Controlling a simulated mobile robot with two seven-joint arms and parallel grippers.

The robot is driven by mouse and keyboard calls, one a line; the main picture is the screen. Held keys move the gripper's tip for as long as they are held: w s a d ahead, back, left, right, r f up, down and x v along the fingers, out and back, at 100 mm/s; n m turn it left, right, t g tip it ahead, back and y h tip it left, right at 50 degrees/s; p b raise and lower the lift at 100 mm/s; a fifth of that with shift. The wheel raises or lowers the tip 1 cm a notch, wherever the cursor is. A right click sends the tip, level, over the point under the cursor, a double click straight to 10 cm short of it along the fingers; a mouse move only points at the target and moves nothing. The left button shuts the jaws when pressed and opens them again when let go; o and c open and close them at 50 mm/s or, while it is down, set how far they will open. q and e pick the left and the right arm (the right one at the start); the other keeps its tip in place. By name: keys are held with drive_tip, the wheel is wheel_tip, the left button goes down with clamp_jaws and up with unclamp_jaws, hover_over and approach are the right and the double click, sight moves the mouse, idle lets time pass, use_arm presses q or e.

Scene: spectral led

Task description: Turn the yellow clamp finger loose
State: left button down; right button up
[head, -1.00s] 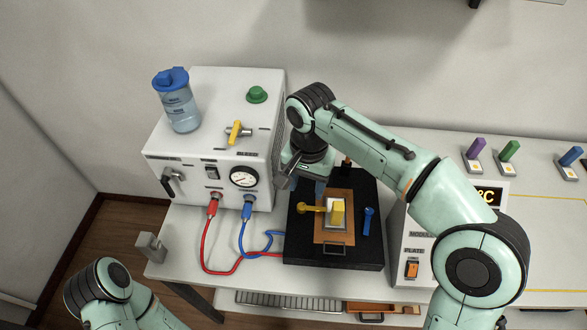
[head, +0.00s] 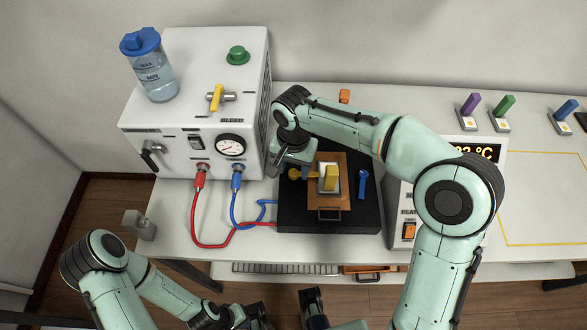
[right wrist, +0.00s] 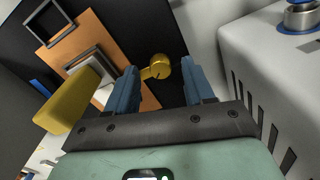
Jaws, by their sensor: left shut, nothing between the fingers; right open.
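The yellow clamp finger (head: 296,174) has a round knob and a short arm pointing to the sample on the black stage (head: 345,222). In the right wrist view its knob (right wrist: 160,66) shows between the fingertips of my right gripper (right wrist: 160,82), with a gap on both sides. My right gripper (head: 300,165) is open and empty over the stage's left side; its height above the knob is hard to judge. A blue clamp finger (head: 362,185) lies right of the plate. My left gripper (head: 248,316) is low at the bottom edge, shut and partly cut off.
A white pump box (head: 185,125) with a gauge, a yellow valve handle and a bottle on top stands left of the stage. Red (head: 194,220) and blue hoses run in front. A heater controller (head: 405,215) stands right. The table at far right is mostly clear.

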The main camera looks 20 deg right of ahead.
drive_tip(key=shift+f, duration=0.55)
clamp_jaws()
